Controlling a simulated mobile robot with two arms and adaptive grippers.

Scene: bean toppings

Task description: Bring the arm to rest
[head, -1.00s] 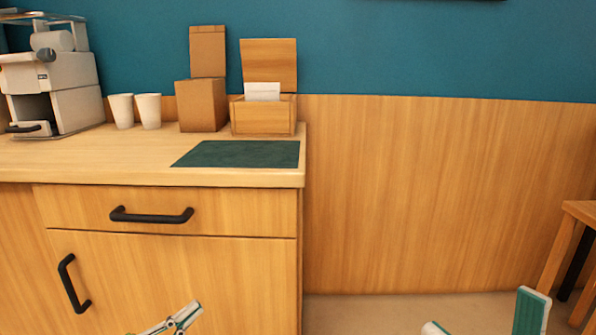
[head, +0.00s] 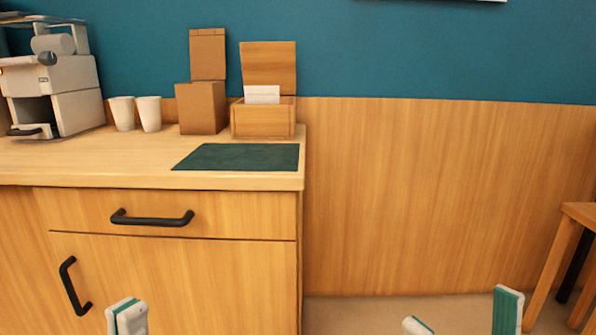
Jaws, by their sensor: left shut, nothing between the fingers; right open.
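My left gripper (head: 127,317) shows at the bottom left of the head view, in front of the cabinet door. Its fingertips are together with nothing between them, and the rest of it is below the frame. My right gripper (head: 462,318) is at the bottom right, above the floor. Its two green-and-white fingertips are wide apart with nothing between them. Both grippers are clear of the counter top.
The wooden counter (head: 80,163) holds a coffee machine (head: 75,92), two white cups (head: 136,113), a brown box (head: 203,108), an open wooden box (head: 262,118) and a dark green mat (head: 240,156). A wooden stool (head: 556,262) stands at the right.

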